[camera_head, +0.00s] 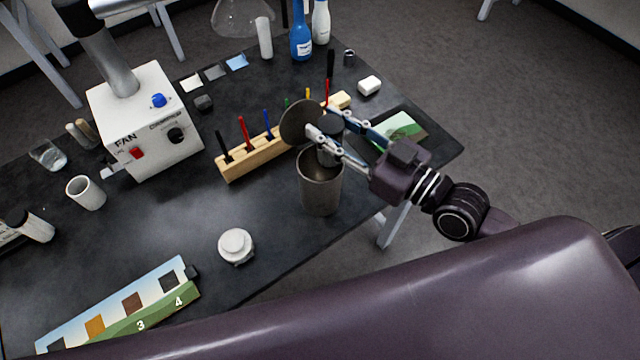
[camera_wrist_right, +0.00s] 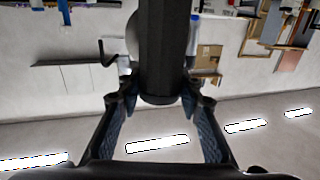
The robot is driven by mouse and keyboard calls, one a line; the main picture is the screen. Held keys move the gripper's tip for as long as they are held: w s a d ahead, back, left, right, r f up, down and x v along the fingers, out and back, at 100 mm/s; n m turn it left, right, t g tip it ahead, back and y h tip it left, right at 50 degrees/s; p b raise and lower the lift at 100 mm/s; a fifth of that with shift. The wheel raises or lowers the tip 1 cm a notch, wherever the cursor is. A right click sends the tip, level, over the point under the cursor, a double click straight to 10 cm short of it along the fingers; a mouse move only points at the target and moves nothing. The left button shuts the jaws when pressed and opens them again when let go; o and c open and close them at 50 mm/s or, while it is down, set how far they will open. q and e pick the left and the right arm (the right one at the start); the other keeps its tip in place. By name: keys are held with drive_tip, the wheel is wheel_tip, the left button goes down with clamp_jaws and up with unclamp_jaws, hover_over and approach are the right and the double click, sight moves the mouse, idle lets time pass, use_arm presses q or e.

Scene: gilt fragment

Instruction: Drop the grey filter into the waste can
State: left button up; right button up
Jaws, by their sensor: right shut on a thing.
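The grey filter (camera_head: 330,126) is a dark grey cylinder held upright between the fingers of my right gripper (camera_head: 327,140). In the right wrist view the filter (camera_wrist_right: 163,50) fills the middle, with the fingers on both sides of it. The waste can (camera_head: 320,190) is a grey metal cylinder near the table's front edge, with its round lid (camera_head: 299,122) raised at the back left. The filter's lower end is at the can's mouth; I cannot tell whether it is above or inside the rim. My left gripper is not in view.
A wooden rack (camera_head: 250,160) with coloured sticks stands right behind the can. A white fan box (camera_head: 150,125) is to the left. A white round jar (camera_head: 236,245) and a numbered card (camera_head: 120,305) lie in front. The dark table (camera_head: 150,225) is clear between them.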

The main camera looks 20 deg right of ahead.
drive_tip(key=shift+r, duration=0.1)
drive_tip(key=o, duration=1.3)
drive_tip(key=shift+c, duration=0.2)
drive_tip(key=v, duration=1.2)
